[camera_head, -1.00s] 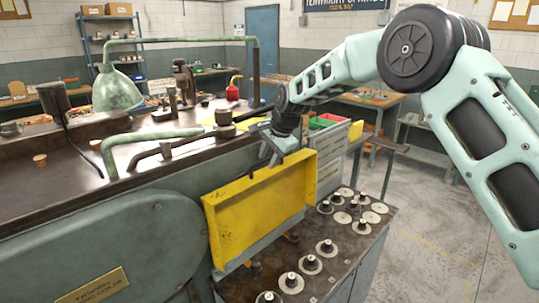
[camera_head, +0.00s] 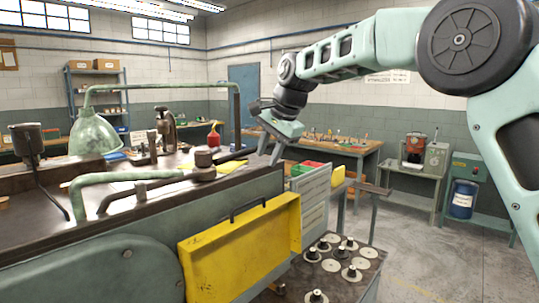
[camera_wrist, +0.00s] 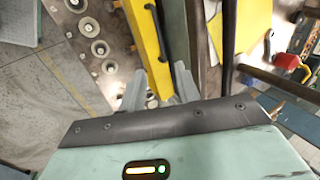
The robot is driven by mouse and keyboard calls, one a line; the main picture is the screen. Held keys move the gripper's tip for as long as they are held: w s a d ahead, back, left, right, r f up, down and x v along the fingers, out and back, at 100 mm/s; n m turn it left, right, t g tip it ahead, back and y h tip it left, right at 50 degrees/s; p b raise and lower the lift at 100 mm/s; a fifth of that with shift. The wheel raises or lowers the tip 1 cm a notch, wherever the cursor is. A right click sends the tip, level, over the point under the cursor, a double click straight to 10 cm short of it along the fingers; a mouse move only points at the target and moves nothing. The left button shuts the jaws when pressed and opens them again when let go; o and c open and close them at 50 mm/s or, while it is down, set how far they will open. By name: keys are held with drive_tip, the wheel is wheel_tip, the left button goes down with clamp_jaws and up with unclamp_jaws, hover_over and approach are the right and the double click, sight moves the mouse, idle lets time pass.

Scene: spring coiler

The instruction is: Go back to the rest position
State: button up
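My gripper (camera_head: 268,154) hangs at the end of my raised arm, above and behind the yellow guard in the head view. In the wrist view its two grey fingers (camera_wrist: 160,82) stand apart, with nothing seen held between them. The yellow guard (camera_head: 240,250) is on the front of the green coiler machine (camera_head: 80,265), with a dark handle (camera_head: 248,209) on its top edge. The guard also shows below the fingers in the wrist view (camera_wrist: 145,40).
A dark bench top (camera_head: 330,283) with several round discs and posts lies right of the guard. A curved green pipe (camera_head: 125,177) and a green lamp (camera_head: 93,137) stand over the machine at left. Open floor (camera_head: 430,245) lies at right.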

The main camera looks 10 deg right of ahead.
drive_tip(key=shift+s+d+r, duration=0.1)
drive_tip(key=shift+r, duration=0.15)
drive_tip(key=s+a+f+n+g+b, duration=0.15)
drive_tip(key=s+f+n, duration=0.35)
drive_tip(key=s, duration=0.5)
drive_tip(key=s+a+f+n+g+h+b, duration=0.1)
drive_tip(key=s+a+f+n, duration=0.25)
drive_tip(key=s+f, duration=0.45)
drive_tip(key=s+a+f+n+g+b, duration=0.15)
drive_tip(key=s+f+n, duration=0.25)
drive_tip(key=s, duration=0.8)
drive_tip(key=s+d+f+n, duration=0.2)
drive_tip(key=s+f+n, duration=0.1)
drive_tip(key=s, duration=0.3)
drive_tip(key=s+d+f+n+h, duration=0.1)
drive_tip(key=s+d+f+n, duration=0.2)
drive_tip(key=s, duration=0.4)
drive_tip(key=shift+s+d+f+b, duration=0.2)
drive_tip(key=shift+f+b, duration=0.1)
drive_tip(key=shift+f, duration=0.2)
